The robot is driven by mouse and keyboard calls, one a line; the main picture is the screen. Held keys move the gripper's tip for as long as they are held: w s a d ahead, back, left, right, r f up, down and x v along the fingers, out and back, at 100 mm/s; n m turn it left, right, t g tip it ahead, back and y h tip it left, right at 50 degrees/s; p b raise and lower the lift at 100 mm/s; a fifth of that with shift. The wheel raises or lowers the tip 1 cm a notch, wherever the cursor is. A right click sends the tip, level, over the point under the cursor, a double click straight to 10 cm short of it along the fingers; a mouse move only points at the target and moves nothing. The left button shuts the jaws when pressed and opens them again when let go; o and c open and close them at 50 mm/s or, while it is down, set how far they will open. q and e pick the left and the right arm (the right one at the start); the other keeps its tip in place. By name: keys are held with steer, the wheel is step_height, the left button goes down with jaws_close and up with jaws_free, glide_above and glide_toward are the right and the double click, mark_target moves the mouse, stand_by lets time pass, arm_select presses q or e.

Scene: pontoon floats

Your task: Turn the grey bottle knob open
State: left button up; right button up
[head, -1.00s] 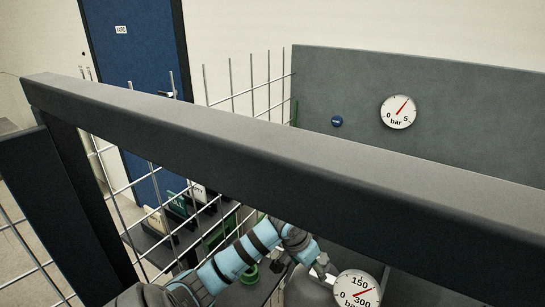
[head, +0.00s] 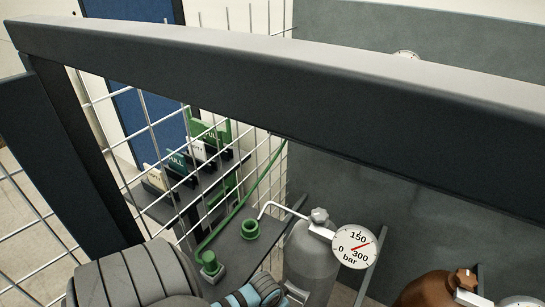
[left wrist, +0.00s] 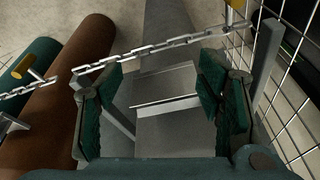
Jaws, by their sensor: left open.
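The grey bottle (head: 312,262) stands upright in the head view, low and right of centre, behind the dark frame bar. Its grey knob (head: 319,215) sits on top, beside a round pressure gauge (head: 355,247). My left arm comes in along the bottom edge, in front of and left of the bottle. In the left wrist view my left gripper (left wrist: 163,98) is open, its two green-padded fingers apart, with no knob visible between them. Grey surfaces and flat plates show beyond the fingers; I cannot tell which part is the bottle. My right gripper is not in view.
A thick dark bar (head: 280,85) crosses the head view in front. Wire mesh (head: 150,130) stands left. A brown bottle (head: 425,289) is at lower right. A green fitting (head: 250,229) is left of the grey bottle. A chain (left wrist: 150,48) crosses the wrist view beyond the fingers.

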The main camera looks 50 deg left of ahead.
arm_select(q)
steer(key=s+f, duration=0.3)
steer(key=shift+d, duration=0.35)
